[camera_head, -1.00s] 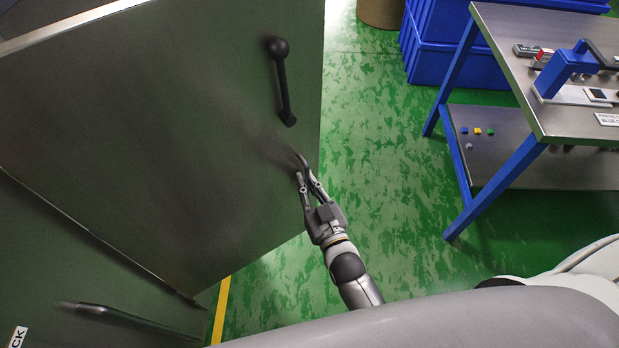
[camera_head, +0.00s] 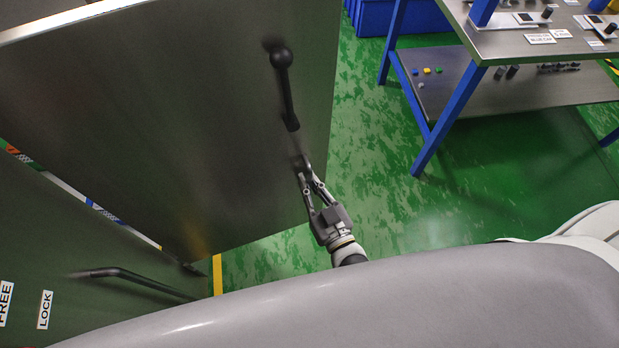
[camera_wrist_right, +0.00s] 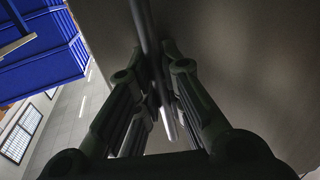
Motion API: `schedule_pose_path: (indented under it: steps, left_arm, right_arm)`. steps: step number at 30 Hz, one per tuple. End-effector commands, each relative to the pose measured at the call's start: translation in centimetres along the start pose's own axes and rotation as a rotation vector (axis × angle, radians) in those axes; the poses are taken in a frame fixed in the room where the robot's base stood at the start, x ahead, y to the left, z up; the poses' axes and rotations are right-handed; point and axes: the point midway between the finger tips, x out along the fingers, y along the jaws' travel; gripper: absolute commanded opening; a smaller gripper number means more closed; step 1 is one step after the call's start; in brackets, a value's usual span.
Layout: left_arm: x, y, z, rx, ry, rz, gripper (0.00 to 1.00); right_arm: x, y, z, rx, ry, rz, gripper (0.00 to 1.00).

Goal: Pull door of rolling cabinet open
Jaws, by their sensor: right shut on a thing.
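The grey cabinet door (camera_head: 170,120) is a large panel filling the left and middle of the head view. It stands swung out, with a gap along its lower left edge. My right gripper (camera_head: 303,172) is at the door's right side, below a dark lever with a ball end (camera_head: 284,85). It is shut on the door's dark handle bar. In the right wrist view the bar (camera_wrist_right: 150,45) runs between the fingers (camera_wrist_right: 155,100), with the door surface behind it. My left gripper is not in view.
The cabinet's other front panel (camera_head: 50,240) has a dark bar handle (camera_head: 130,280) and FREE and LOCK labels. A metal table with blue legs (camera_head: 460,110) stands at upper right, with blue bins (camera_head: 420,15) behind. Green floor (camera_head: 365,150) lies between table and door.

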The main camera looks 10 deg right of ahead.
Motion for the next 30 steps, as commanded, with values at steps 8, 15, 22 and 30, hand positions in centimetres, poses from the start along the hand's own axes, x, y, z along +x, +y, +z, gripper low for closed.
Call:
schedule_pose_path:
  steps: [8,15,22,30]
  left_arm:
    - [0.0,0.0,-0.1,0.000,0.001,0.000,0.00]
    - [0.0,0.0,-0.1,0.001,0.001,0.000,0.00]
    - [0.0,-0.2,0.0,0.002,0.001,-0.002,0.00]
    - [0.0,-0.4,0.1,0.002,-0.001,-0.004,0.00]
  right_arm:
    - [0.0,0.0,-0.1,-0.004,0.004,-0.001,0.00]
    - [0.0,0.0,-0.1,-0.002,0.003,-0.001,0.31]
    - [0.0,0.0,-0.1,-0.001,0.001,-0.001,0.31]
    - [-2.1,0.0,0.1,-0.001,-0.002,-0.001,0.31]
